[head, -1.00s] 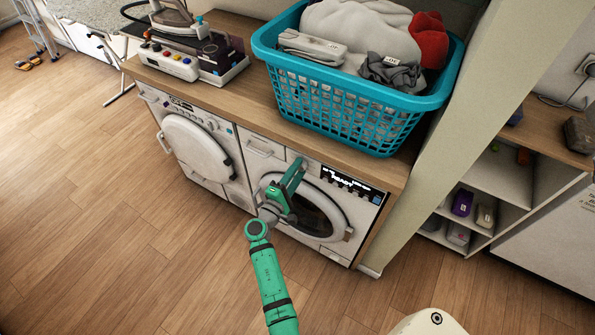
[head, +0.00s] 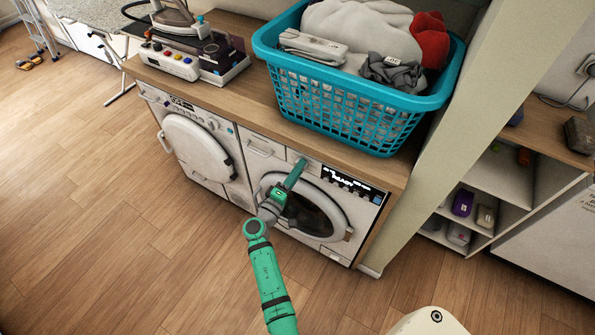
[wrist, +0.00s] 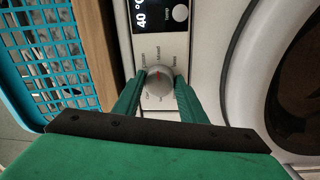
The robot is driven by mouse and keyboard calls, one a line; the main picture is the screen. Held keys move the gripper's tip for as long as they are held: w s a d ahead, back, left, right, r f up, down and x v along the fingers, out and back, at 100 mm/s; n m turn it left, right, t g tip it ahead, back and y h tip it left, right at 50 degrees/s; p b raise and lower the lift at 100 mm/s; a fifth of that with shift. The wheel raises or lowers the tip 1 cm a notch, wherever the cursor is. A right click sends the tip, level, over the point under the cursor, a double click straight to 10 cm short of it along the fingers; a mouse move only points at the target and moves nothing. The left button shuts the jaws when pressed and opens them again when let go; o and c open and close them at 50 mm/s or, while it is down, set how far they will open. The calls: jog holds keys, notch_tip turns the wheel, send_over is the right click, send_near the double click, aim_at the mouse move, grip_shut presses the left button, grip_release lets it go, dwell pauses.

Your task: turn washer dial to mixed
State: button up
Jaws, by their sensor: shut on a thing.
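The washer (head: 362,215) is the right-hand white machine under the counter, with a round door and a lit dark display. My gripper (head: 298,163) reaches its upper front, left of the display. In the head view the dial is hidden by my gripper.
A teal laundry basket (head: 345,112) full of clothes stands on the wooden counter (head: 245,100) above. A second white machine (head: 195,145) is at left. The washer door (wrist: 285,90) bulges beside my gripper. The floor in front is clear.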

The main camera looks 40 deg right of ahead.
jog(key=o, duration=1.1)
jog(key=shift+c, duration=0.2)
jog(key=shift+a, duration=0.1)
jog(key=v, duration=1)
jog(key=shift+s+a, duration=0.2)
jog(key=shift+a, duration=0.1)
jog(key=shift+f, duration=0.15)
